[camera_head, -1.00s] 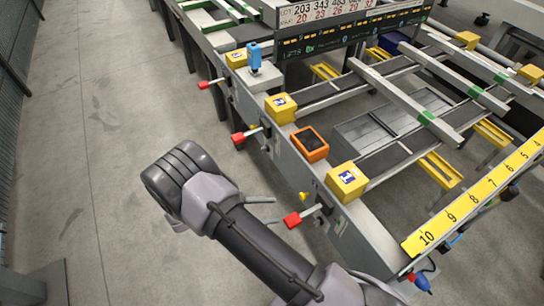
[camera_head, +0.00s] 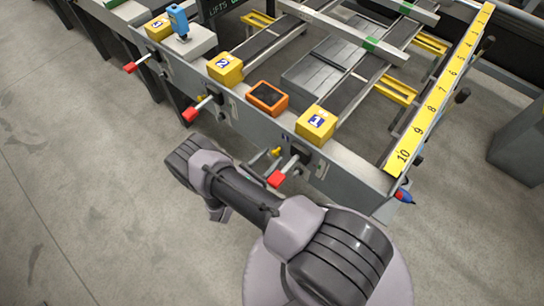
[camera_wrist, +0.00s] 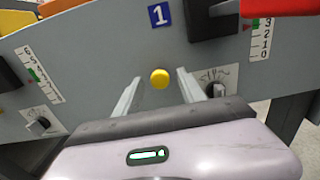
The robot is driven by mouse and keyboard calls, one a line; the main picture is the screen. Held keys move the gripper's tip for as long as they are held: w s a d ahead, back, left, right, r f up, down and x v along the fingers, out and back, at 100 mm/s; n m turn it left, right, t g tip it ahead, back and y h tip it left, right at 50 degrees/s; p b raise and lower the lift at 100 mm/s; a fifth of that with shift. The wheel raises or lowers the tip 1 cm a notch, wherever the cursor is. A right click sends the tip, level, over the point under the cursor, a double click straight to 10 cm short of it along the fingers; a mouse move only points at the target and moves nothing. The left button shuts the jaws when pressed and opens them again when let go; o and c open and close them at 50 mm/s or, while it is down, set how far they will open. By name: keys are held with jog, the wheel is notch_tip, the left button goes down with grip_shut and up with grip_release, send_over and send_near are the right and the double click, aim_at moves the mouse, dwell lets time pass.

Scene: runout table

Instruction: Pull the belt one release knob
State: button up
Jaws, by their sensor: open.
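The belt one panel (camera_wrist: 100,50) is grey with a blue "1" label (camera_wrist: 161,14). A round yellow knob (camera_wrist: 160,79) sits on the panel below that label. The knob also shows in the head view (camera_head: 276,152), below the yellow box marked 1 (camera_head: 316,124). In the wrist view my gripper (camera_wrist: 159,76) is open, one finger on each side of the knob. The knob appears centred between the fingers, with a gap on both sides. How far the fingertips are from the panel is hard to tell.
A red lever handle (camera_head: 277,179) sticks out beside the knob; its red part also shows in the wrist view (camera_wrist: 278,7). Dials (camera_wrist: 38,125) flank the fingers. An orange-framed box (camera_head: 267,97) stands on the rail. The floor at left is clear.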

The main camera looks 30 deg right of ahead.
jog(key=shift+w+d, duration=0.2)
jog(key=shift+d, duration=0.4)
jog(key=shift+c, duration=0.2)
grip_shut()
